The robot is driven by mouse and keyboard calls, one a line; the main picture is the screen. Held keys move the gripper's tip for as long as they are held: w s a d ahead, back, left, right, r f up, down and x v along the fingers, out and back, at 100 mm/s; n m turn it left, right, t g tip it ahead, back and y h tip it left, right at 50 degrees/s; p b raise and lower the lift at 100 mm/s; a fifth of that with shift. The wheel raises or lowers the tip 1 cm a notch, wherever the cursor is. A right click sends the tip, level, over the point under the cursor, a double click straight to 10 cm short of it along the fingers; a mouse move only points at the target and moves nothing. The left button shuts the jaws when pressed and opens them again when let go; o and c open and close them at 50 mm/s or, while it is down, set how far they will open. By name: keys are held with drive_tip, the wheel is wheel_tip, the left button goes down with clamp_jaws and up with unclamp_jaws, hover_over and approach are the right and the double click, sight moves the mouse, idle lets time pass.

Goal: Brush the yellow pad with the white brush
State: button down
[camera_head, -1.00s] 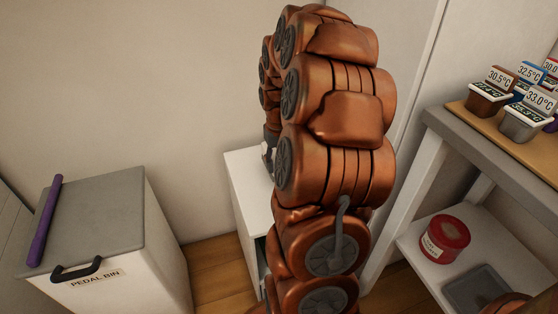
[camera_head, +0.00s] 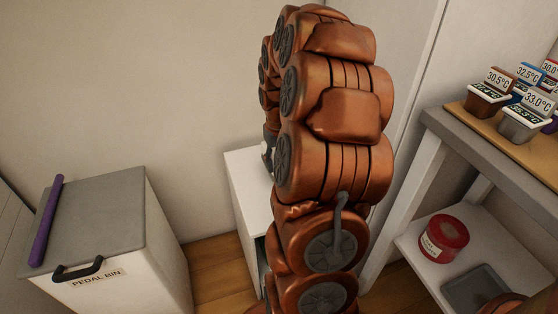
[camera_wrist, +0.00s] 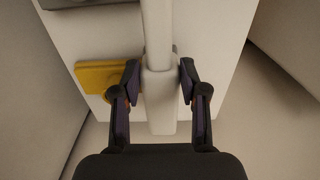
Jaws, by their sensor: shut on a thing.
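My gripper (camera_wrist: 159,68) is shut on the white brush (camera_wrist: 159,105) in the wrist view, with one finger on each side of its pale body. A straight white part runs from there up to the top edge of the view. The brush's bristles cannot be made out. The yellow pad (camera_wrist: 92,76) lies just left of the brush and the left finger, on a white surface. A small gap or contact between brush and pad cannot be told. In the head view my arm hides the gripper, brush and pad.
A white cabinet (camera_head: 246,180) stands behind my arm. A pedal bin (camera_head: 100,215) with a purple bar (camera_head: 47,220) on its lid is at the left. At the right a shelf (camera_head: 490,160) bears several labelled boxes, with a red tin (camera_head: 444,238) and grey tray (camera_head: 477,288) below.

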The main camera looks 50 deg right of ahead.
drive_tip(key=shift+s+a+f, duration=0.2)
drive_tip(key=shift+s+a, duration=0.3)
drive_tip(key=shift+s, duration=0.3)
drive_tip(key=shift+w+d+r+p, duration=0.1)
drive_tip(key=shift+w+d+p, duration=0.1)
drive_tip(key=shift+w+d, duration=0.25)
drive_tip(key=shift+w+d+r+p, duration=0.1)
drive_tip(key=shift+w+d+p, duration=0.1)
drive_tip(key=shift+w, duration=0.45)
drive_tip(key=shift+r+p, duration=0.35)
drive_tip(key=shift+r, duration=0.55)
